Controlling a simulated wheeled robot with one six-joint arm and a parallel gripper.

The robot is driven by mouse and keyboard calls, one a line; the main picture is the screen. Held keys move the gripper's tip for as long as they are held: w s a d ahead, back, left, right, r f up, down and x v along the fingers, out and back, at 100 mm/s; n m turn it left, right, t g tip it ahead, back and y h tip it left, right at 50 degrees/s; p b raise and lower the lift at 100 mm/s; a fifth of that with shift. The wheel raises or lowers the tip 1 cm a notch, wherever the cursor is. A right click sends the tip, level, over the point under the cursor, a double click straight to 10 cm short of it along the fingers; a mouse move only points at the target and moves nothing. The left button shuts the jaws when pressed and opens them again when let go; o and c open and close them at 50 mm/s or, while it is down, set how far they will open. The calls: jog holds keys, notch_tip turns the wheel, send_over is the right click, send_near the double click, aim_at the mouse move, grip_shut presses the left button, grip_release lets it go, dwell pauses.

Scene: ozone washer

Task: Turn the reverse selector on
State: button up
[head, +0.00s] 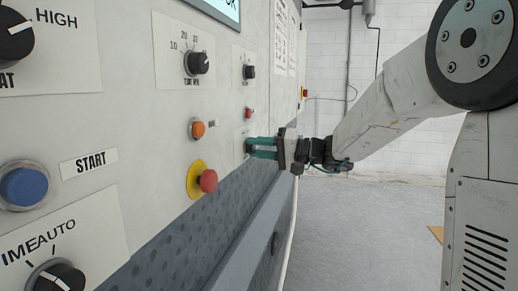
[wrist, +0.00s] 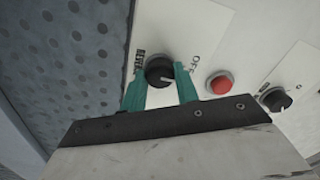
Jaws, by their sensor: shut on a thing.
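The reverse selector (wrist: 159,71) is a black round knob on a white plate, with a cut-off "REVER..." label and "OFF" printed beside it in the wrist view. My gripper (wrist: 162,82) has its teal fingers on both sides of this knob and is shut on it. In the head view my gripper (head: 250,147) reaches the panel from the right, and its fingers hide most of the knob. The knob's pointer cannot be made out clearly.
A red button (wrist: 219,84) and another black knob (wrist: 275,99) sit close by. In the head view, an orange button (head: 198,129) and a red emergency stop (head: 208,181) lie left of my gripper. A ledge (head: 245,235) juts out below. Floor to the right is open.

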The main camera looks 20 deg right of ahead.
jog(key=shift+m, duration=2.1)
jog(key=o, duration=1)
jog(key=shift+c, duration=0.2)
jog(key=v, duration=0.8)
